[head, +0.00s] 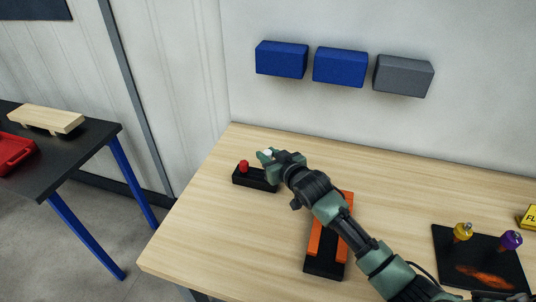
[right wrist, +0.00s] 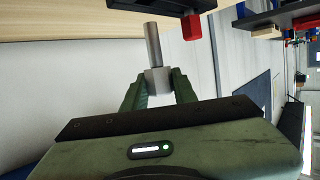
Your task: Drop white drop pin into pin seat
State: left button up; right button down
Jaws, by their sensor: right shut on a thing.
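My right gripper (head: 268,156) is over the right end of the black pin seat (head: 254,184), at the table's back left. It is shut on the white drop pin (head: 267,152), whose white head shows between the fingers. In the right wrist view the fingers (right wrist: 158,82) grip the pin's pale head, and its grey metal shaft (right wrist: 153,45) points towards the black seat (right wrist: 160,5). I cannot tell whether the shaft's tip touches the seat. A red pin (head: 243,166) stands upright in the seat's left part. My left gripper is not in view.
A black block with orange rails (head: 314,238) lies partly under my right arm. A black mat (head: 443,243) at right carries a yellow-topped (head: 463,231) and a purple-topped item (head: 511,239). Blue and grey boxes (head: 340,67) hang on the wall. The table's left front is clear.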

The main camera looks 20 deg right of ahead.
jog(key=shift+r+p, duration=0.1)
jog(key=shift+p, duration=0.2)
jog(key=shift+f+b, duration=1.85)
jog(key=shift+f, duration=1.3)
jog(key=c, duration=1.1)
grip_release()
jog(key=shift+o, duration=0.3)
